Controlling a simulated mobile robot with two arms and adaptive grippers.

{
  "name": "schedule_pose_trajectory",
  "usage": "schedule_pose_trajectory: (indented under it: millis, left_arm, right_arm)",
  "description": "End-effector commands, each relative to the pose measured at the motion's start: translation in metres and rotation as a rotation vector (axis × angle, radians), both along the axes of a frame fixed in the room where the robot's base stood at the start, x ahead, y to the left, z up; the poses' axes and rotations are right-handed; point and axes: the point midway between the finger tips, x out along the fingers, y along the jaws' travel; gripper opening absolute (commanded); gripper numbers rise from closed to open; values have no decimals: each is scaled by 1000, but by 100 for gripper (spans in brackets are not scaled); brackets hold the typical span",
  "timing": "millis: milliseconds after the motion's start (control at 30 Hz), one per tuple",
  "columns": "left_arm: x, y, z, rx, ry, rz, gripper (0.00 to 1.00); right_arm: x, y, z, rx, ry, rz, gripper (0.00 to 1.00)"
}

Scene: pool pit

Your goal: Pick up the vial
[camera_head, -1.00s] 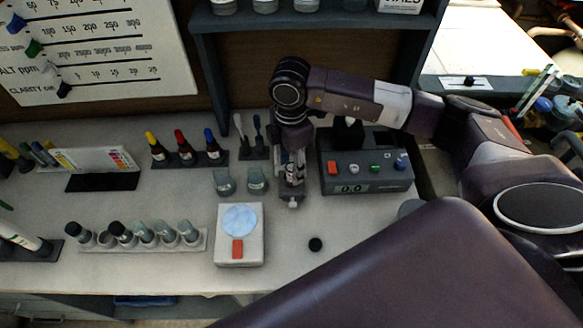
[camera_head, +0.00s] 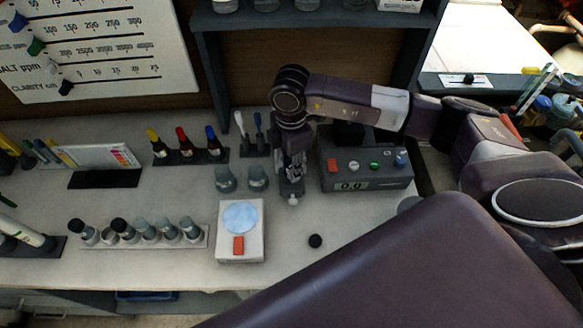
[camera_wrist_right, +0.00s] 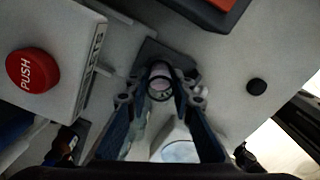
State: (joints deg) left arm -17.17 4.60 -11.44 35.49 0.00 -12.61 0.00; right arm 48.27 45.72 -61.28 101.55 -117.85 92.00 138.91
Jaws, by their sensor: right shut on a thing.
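My right gripper (camera_head: 291,182) reaches down over the bench, left of the grey meter box. In the right wrist view its two blue fingers (camera_wrist_right: 158,92) are shut on a clear vial (camera_wrist_right: 160,86), one on each side. The vial's round open rim faces the camera. A dark grey holder block (camera_wrist_right: 178,55) lies close behind the vial; I cannot tell whether the vial is still seated in it. In the head view the fingers mostly hide the vial. A loose black cap (camera_head: 315,241) lies on the bench in front; it also shows in the wrist view (camera_wrist_right: 257,87). My left gripper is out of view.
The meter box (camera_head: 366,174) stands close to the right of the gripper. Two glass jars (camera_head: 241,179) are close on its left. A white device with a blue disc (camera_head: 240,247) and a vial rack (camera_head: 150,241) sit nearer the front. A shelf post (camera_head: 213,80) rises behind.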

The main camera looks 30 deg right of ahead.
Motion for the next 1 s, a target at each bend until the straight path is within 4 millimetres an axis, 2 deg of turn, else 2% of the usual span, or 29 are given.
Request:
schedule_pose_trajectory:
  millis: [167, 333, 467, 733, 833, 1000]
  left_arm:
    - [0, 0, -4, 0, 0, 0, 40]
    - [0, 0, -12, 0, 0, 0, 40]
    - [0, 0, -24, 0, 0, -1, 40]
    - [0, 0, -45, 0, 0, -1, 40]
    - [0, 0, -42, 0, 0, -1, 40]
    - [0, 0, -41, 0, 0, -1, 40]
  right_arm:
    - [1, 0, 8, 1, -3, 0, 3]
    - [2, 0, 30, 0, -6, 1, 3]
    - [3, 0, 63, 1, -10, 1, 3]
    - [2, 0, 149, 1, -9, 2, 3]
    - [1, 0, 169, -1, -7, 0, 3]
    - [1, -1, 189, -1, -3, 0, 3]
